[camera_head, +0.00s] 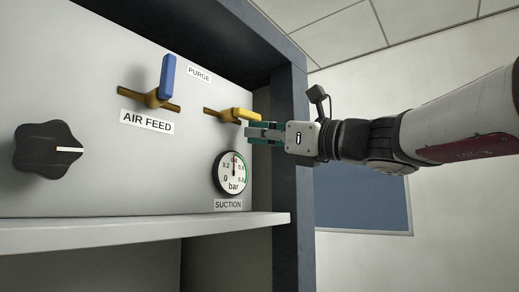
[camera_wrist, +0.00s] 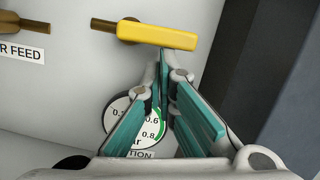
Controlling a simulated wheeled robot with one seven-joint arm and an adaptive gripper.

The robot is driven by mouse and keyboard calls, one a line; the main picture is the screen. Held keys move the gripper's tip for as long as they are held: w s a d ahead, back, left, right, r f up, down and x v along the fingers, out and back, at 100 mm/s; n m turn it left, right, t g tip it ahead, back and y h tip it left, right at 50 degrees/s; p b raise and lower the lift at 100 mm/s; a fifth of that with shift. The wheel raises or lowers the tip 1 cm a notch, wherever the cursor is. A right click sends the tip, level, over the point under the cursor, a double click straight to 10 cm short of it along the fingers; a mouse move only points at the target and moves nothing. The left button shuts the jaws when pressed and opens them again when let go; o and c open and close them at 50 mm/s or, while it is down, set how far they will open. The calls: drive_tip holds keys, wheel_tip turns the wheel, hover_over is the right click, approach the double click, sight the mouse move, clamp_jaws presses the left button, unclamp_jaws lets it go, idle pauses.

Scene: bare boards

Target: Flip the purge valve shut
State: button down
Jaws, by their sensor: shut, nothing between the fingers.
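The purge valve has a yellow lever (camera_head: 236,115) on a short brass pipe under the PURGE label (camera_head: 199,73). The lever points right, roughly in line with its pipe. It also shows in the wrist view as a yellow bar (camera_wrist: 158,36) at the top, lying across the picture. My gripper (camera_head: 250,132) is shut and empty, with its fingertips just below the lever's free end. In the wrist view my fingertips (camera_wrist: 164,58) come together just under the bar. I cannot tell whether they touch it.
The AIR FEED valve has a blue lever (camera_head: 167,77) pointing up, crosswise to its pipe. A black knob (camera_head: 48,148) is at the left. The SUCTION gauge (camera_head: 232,172) sits below my gripper. A ledge (camera_head: 140,232) runs underneath, and a dark frame post (camera_head: 290,175) stands right of the panel.

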drive_tip(key=n, duration=0.1)
drive_tip(key=n+g+b, duration=0.1)
drive_tip(key=r+n, duration=0.1)
drive_tip(key=n, duration=0.1)
drive_tip(key=shift+w+d+b, duration=0.25)
drive_tip(key=shift+w+b, duration=0.1)
drive_tip(key=shift+w, duration=0.05)
wheel_tip(320, 180, up, 5)
drive_tip(key=n+g, duration=0.1)
drive_tip(key=n, duration=0.3)
drive_tip(key=n+g, duration=0.1)
drive_tip(key=n, duration=0.3)
drive_tip(key=n+g, duration=0.1)
drive_tip(key=n, duration=0.3)
drive_tip(key=shift+s+f+g+p, duration=0.1)
drive_tip(key=shift+f+g+p, duration=0.05)
drive_tip(key=shift+g+p, duration=0.2)
drive_tip(key=v, duration=1.2)
drive_tip(key=shift+s, duration=0.1)
